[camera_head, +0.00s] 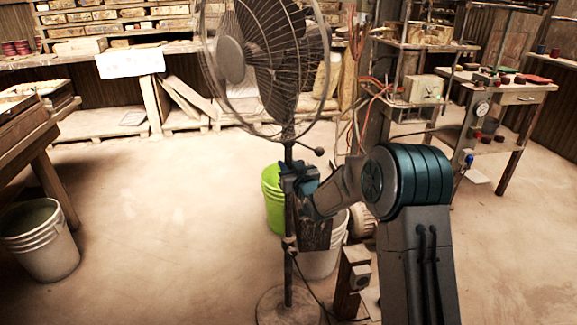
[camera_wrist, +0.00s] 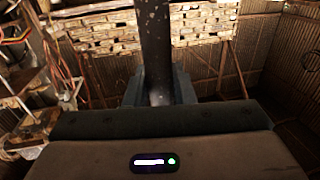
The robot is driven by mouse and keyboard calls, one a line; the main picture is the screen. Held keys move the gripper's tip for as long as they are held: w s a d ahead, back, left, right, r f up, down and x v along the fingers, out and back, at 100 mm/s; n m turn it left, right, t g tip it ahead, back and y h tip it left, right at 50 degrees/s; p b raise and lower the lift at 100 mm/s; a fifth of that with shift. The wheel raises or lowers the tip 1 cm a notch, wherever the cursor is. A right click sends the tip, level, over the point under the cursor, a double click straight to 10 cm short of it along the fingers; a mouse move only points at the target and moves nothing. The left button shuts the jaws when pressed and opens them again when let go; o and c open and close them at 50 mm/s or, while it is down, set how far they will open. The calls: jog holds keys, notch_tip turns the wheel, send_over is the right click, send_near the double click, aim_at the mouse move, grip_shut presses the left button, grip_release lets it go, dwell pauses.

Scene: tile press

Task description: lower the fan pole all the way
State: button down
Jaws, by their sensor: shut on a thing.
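The standing fan (camera_head: 265,60) is in the middle of the head view, with a large round wire cage. Its thin dark pole (camera_head: 288,215) runs down to a round base (camera_head: 288,306) on the floor. My gripper (camera_head: 289,178) is shut around the upper pole, a short way below the fan head. A small collar (camera_head: 289,244) sits lower on the pole. In the wrist view the speckled dark pole (camera_wrist: 155,50) stands upright between my fingers (camera_wrist: 158,92). The fingertips are partly hidden behind the gripper body.
A green bucket (camera_head: 272,195) and a white bucket (camera_head: 322,262) stand close behind the pole. A low wooden post (camera_head: 350,280) and a cord are right of the base. Another bucket (camera_head: 40,240) is at the left. The floor left of the fan is clear.

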notch_tip(320, 180, down, 20)
jog(key=b, duration=1.5)
jog(key=shift+r, duration=0.25)
jog(key=c, duration=1.3)
grip_release()
jog(key=shift+r, duration=0.15)
jog(key=shift+s, duration=0.1)
jog(key=p+v, duration=0.3)
jog(key=v, duration=1)
jog(key=shift+s+d, duration=0.25)
